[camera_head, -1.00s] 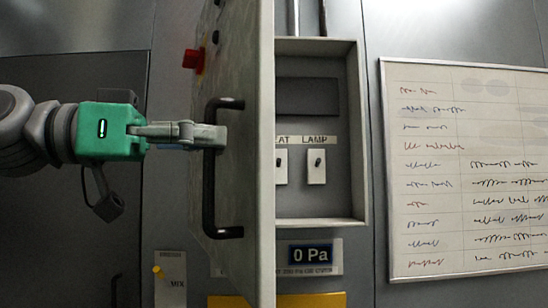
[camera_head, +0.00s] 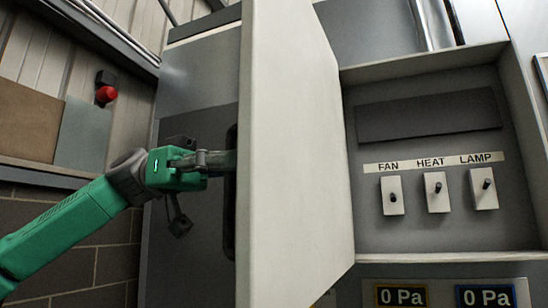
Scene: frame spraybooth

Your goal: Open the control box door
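The control box door (camera_head: 295,150) stands swung out toward me, seen mostly on its pale inner side and edge. The open control box (camera_head: 430,238) behind it shows three switches labelled FAN, HEAT and LAMP. My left gripper (camera_head: 222,162) comes in from the left and reaches behind the door's near edge, at the dark handle (camera_head: 229,195) on the outer face. The fingertips are partly hidden by the door edge, so I cannot tell how far they close on the handle. My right gripper is not in view.
Two 0 Pa displays (camera_head: 401,296) sit below the box. A red button or lamp (camera_head: 106,94) is on the wall at the upper left. A brick wall and a brown board (camera_head: 27,118) stand behind my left arm.

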